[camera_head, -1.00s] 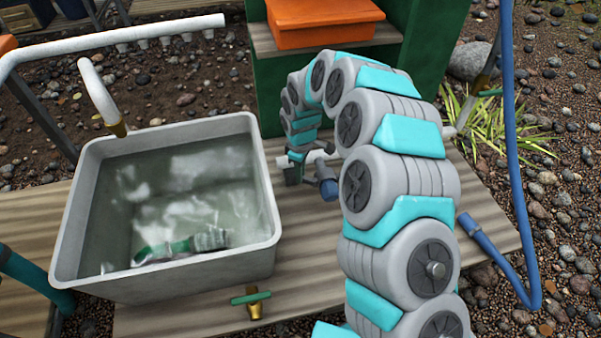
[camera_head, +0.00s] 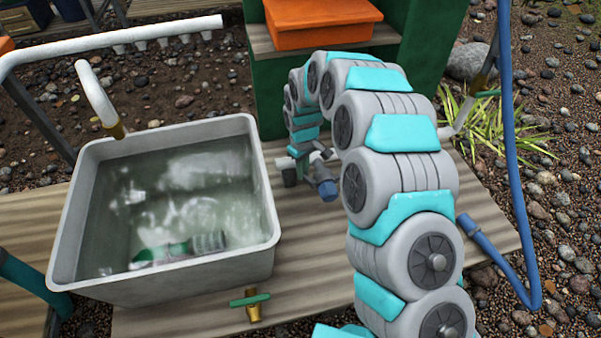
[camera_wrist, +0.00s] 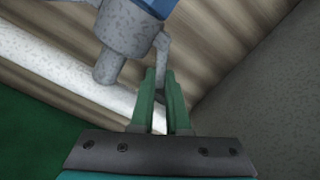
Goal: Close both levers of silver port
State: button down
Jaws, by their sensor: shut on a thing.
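The silver port is a speckled grey coupling (camera_wrist: 130,32) at the upper middle of the wrist view, with a blue part (camera_wrist: 157,6) above it. A thin grey lever (camera_wrist: 163,48) hangs from its right side and runs down to my gripper. My gripper (camera_wrist: 158,76) has green fingers close together, shut on the lever's lower end. A short grey stub (camera_wrist: 106,68) hangs from the coupling's left side; I cannot tell if it is the other lever. In the head view, the blue hose end (camera_head: 325,184) shows beside my arm, which hides most of the port and the fingertips.
A grey tub of water (camera_head: 262,200) stands left of my gripper on the wooden deck (camera_head: 290,285). A white pipe (camera_wrist: 55,65) runs behind the coupling. A brass valve with a green handle (camera_head: 251,302) is at the front. A blue hose (camera_head: 520,200) hangs at right.

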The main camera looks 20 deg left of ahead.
jog(key=shift+w+d+m, duration=0.3)
jog(key=shift+w+m, duration=0.05)
jog(key=shift+m, duration=0.75)
jog(key=shift+w+d+m, duration=0.3)
jog(key=shift+m, duration=0.8)
jog(key=c, duration=0.9)
grip_release()
